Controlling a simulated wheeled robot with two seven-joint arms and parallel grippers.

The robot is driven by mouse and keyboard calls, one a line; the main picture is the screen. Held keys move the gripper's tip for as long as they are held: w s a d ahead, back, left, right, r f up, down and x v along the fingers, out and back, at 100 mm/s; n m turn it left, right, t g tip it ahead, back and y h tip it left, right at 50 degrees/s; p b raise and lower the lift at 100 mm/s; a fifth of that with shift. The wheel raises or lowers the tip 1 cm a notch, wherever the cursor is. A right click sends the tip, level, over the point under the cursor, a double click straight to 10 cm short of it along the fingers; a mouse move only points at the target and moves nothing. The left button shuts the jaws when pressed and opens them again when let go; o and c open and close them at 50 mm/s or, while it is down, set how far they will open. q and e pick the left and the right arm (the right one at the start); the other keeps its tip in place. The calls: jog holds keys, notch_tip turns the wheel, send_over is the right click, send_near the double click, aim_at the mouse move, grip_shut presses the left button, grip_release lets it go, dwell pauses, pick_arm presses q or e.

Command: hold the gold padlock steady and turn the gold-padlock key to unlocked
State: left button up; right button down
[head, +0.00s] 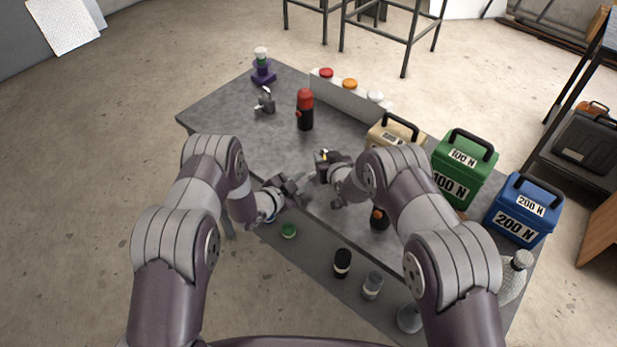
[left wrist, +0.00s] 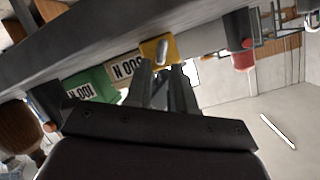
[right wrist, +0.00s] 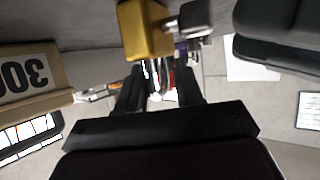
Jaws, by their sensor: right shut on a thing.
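The gold padlock (right wrist: 146,30) is at my right fingertips in the right wrist view. My right gripper (right wrist: 162,72) is shut on it, though the contact itself is hard to see. A grey key (right wrist: 193,17) sticks out from the padlock's right side there. In the left wrist view the padlock (left wrist: 149,46) is just beyond my left fingertips, with the key (left wrist: 162,48) nearly end-on. My left gripper (left wrist: 163,72) is open and empty, a little short of the key. In the head view my left gripper (head: 292,187) is below and left of my right gripper (head: 324,166).
A red-topped black cylinder (head: 305,110), a small grey padlock-like object (head: 266,101) and a purple stand (head: 263,75) are on the table (head: 220,112). Beige (head: 393,134), green (head: 465,165) and blue (head: 523,210) weight boxes stand to the right. The table's left part is mostly clear.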

pick_arm(q)
jog(key=v, duration=0.8)
jog(key=shift+d, duration=0.1)
